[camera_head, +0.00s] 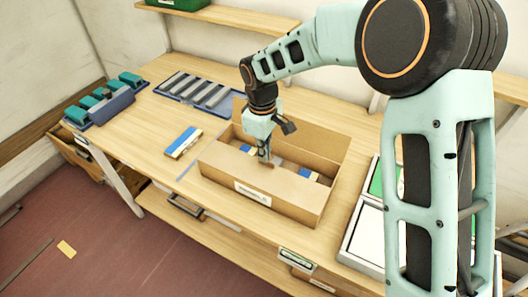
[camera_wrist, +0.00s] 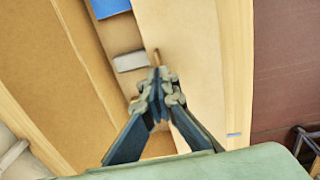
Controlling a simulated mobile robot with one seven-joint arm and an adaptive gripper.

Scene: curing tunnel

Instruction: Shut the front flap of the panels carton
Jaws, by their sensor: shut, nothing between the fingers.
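The panels carton (camera_head: 318,203) is an open cardboard box on the bench, with a white label on its front. Its front flap (camera_head: 232,172) shows as a broad sloping cardboard face on the near side; it also shows in the wrist view (camera_wrist: 190,55), right of the fingers. The opening behind it is uncovered, with blue and grey items inside. My gripper (camera_head: 265,158) points down over the opening, close to the flap's inner edge. In the wrist view its fingertips (camera_wrist: 158,80) are together and empty, by a small brown tab. I cannot tell whether they touch the flap.
A blue-and-white box (camera_head: 183,142) lies left of the carton. A tray of grey bars (camera_head: 195,90) and a rack with teal items (camera_head: 100,105) stand farther left. White-framed trays (camera_head: 362,225) stand at the right. The bench between rack and small box is clear.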

